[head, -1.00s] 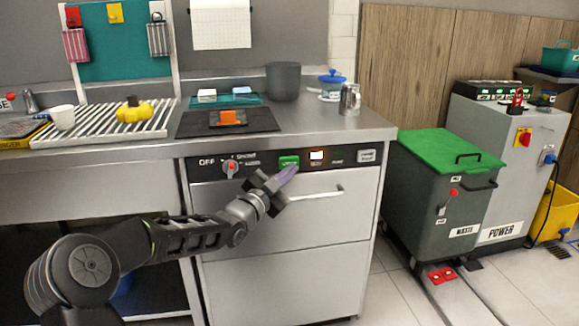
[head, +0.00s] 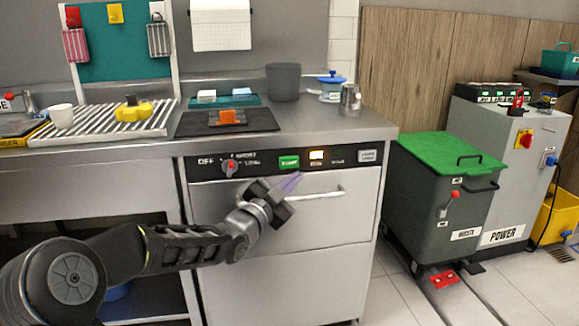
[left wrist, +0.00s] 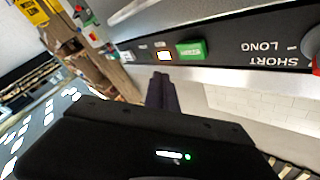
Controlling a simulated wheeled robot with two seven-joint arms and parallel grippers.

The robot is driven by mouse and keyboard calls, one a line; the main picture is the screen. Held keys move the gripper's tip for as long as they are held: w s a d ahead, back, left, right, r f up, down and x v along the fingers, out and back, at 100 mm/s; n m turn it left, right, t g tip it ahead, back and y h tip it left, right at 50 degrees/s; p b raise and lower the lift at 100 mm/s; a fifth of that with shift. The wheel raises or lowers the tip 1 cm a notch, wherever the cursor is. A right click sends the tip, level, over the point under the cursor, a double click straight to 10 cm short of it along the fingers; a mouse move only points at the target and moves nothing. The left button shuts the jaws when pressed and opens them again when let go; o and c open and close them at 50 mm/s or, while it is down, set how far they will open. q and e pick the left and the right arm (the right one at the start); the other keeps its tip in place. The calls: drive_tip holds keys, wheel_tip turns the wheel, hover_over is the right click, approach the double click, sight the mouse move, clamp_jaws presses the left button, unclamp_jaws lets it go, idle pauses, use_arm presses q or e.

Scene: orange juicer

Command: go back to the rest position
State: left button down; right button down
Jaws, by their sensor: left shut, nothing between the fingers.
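My left gripper (head: 290,184) is in front of the steel machine's (head: 285,250) upper front, just below its black control panel (head: 262,163). Its purple fingers are shut with nothing between them, and they also show in the left wrist view (left wrist: 161,92). The fingertips are apart from the panel, a little below the green button (head: 289,162). The button also shows in the left wrist view (left wrist: 191,49), beside a lit display (left wrist: 164,56). My right gripper is not in view.
A red-and-grey knob (head: 229,167) sits on the panel's left. A handle (head: 318,194) crosses the machine front. A green-lidded waste bin (head: 445,190) stands to the right. The counter above holds a ribbed rack (head: 95,128), a dark pot (head: 283,82) and a metal jug (head: 350,97).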

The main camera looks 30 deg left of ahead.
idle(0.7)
